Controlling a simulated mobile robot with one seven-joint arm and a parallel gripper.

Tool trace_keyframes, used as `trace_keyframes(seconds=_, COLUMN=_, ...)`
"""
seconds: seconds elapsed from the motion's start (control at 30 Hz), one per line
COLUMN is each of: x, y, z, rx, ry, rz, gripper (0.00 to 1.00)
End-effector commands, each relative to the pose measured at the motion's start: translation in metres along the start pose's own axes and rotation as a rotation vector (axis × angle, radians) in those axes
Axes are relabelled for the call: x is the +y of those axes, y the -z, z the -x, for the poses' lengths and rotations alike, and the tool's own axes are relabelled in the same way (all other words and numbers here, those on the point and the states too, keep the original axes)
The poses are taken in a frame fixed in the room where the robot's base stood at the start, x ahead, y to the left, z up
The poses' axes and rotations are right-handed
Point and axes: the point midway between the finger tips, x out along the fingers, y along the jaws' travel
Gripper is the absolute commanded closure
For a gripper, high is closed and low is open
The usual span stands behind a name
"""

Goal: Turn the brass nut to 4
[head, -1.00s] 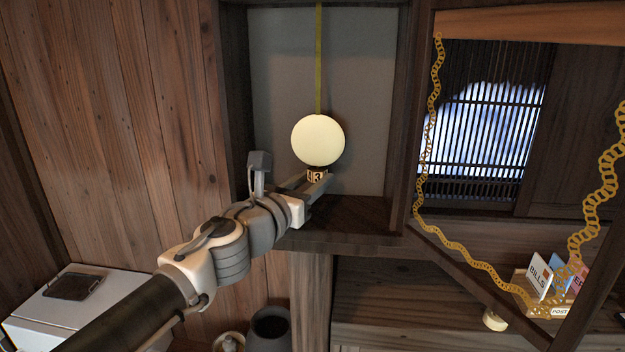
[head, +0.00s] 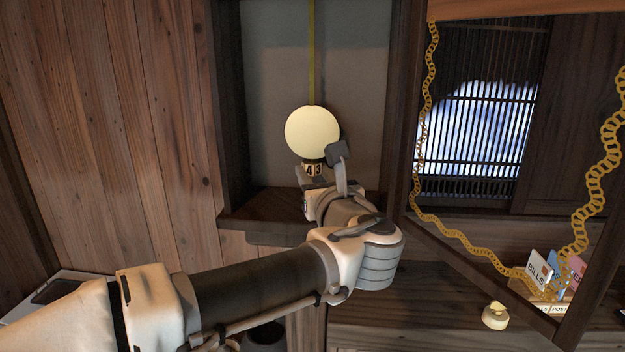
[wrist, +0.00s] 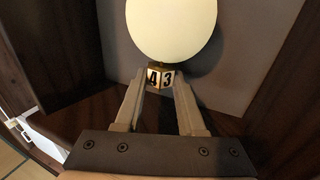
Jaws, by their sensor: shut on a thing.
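The brass nut (head: 312,169) hangs under a pale round bob (head: 312,132) on a yellow-green rod. Its white faces show 4 on the left and 3 on the right in the head view. In the wrist view the nut (wrist: 160,77) shows the same two faces, with the edge between them turned toward the camera. My gripper (head: 318,176) is just below the bob, shut on the nut from the front. In the wrist view my two fingers (wrist: 158,90) reach up to either side of the nut.
The bob hangs in a wooden alcove with a dark shelf (head: 262,208) below. To the right are a gold chain (head: 430,110), a slatted window (head: 480,130) and a letter holder (head: 548,303). A small cream knob-like object (head: 495,316) sits lower right.

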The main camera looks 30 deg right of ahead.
Motion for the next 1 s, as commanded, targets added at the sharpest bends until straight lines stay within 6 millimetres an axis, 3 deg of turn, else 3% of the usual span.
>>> trace_keyframes(seconds=0.4, x=-0.0024, y=0.0014, z=-0.0005, rx=0.003, ry=-0.151, rz=0.0, gripper=1.0)
trace_keyframes(seconds=0.87, x=-0.0018, y=0.0009, z=-0.0009, rx=0.004, ry=-0.166, rz=0.002, gripper=1.0)
trace_keyframes(seconds=0.9, x=-0.0018, y=0.0009, z=-0.0009, rx=0.004, ry=-0.165, rz=0.002, gripper=0.6)
trace_keyframes(seconds=1.0, x=-0.0018, y=0.0007, z=-0.0009, rx=0.003, ry=-0.165, rz=0.002, gripper=0.42)
